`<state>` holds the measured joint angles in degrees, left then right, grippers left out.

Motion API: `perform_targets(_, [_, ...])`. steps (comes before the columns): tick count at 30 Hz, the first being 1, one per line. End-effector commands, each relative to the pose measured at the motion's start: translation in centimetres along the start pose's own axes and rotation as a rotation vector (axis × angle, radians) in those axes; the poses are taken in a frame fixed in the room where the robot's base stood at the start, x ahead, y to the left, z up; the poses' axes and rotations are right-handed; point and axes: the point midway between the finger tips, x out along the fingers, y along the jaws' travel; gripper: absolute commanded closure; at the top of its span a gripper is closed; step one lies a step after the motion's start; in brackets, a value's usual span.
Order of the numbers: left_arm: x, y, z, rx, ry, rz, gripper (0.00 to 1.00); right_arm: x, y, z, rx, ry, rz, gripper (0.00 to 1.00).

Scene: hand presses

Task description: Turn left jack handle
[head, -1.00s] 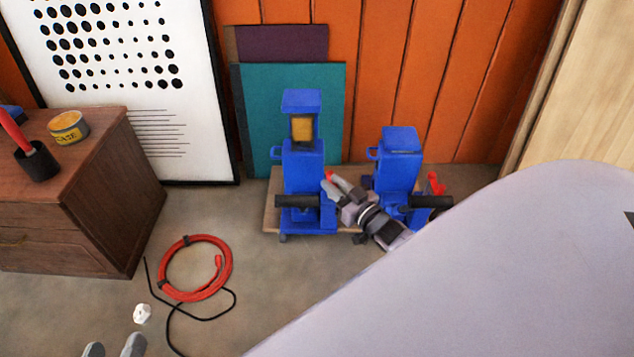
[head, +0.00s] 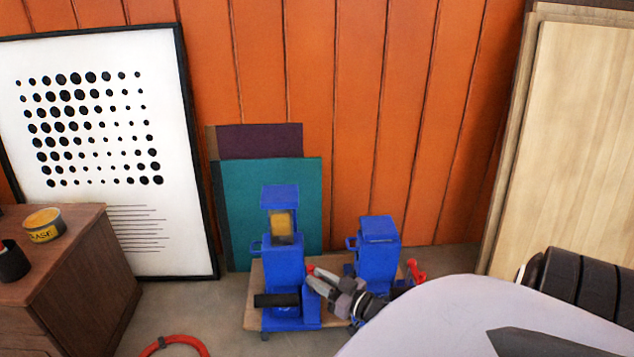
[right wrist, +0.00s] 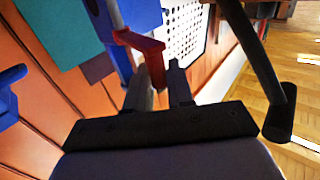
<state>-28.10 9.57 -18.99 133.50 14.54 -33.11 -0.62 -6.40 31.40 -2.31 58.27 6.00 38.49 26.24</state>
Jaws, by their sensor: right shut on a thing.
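Two blue jacks stand side by side on a low wooden board (head: 257,283). The left jack (head: 283,262) is taller, with a yellowish panel near its top and a black-gripped lever (head: 277,300) in front. Its small red handle (head: 311,269) is on its right side. My right gripper (head: 318,281) is shut on this red handle, reaching in from the right. In the right wrist view, the red handle (right wrist: 140,43) runs down between the fingers of the gripper (right wrist: 160,84). The handle's inner end is partly hidden. My left gripper is out of view.
The right jack (head: 377,248) stands close beside my right gripper, with its own red handle (head: 415,271). Orange panelling (head: 360,120) and a teal board (head: 270,180) are behind. A wooden cabinet (head: 80,280) is at left, and a red hose (head: 180,341) lies on the floor.

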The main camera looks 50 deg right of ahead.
Motion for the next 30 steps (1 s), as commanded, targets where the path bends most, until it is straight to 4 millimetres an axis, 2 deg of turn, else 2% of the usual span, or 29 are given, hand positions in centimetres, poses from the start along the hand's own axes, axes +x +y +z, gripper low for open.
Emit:
perform_targets(1, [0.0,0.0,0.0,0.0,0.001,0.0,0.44,-0.2,-0.1,0.3,0.0,-0.008,-0.002,1.0])
perform_targets(2, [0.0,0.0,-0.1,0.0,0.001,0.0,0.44,-0.2,-0.1,0.3,0.0,-0.008,-0.002,0.68])
perform_targets(3, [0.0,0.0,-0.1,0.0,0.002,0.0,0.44,-0.2,-0.1,0.3,0.0,-0.007,-0.002,0.6])
perform_targets(14, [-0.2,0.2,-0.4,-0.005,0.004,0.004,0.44,-0.5,-0.1,0.0,0.0,-0.003,0.0,0.6])
perform_targets(18, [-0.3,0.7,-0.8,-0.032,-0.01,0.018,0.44,-2.3,-0.1,-0.1,0.002,-0.006,-0.001,0.6])
perform_targets(24, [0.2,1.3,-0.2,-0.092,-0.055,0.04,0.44,-5.5,-0.1,0.0,0.0,-0.007,-0.001,0.6])
perform_targets(30, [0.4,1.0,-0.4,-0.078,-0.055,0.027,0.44,-7.2,-0.1,0.1,0.0,-0.004,-0.001,0.6])
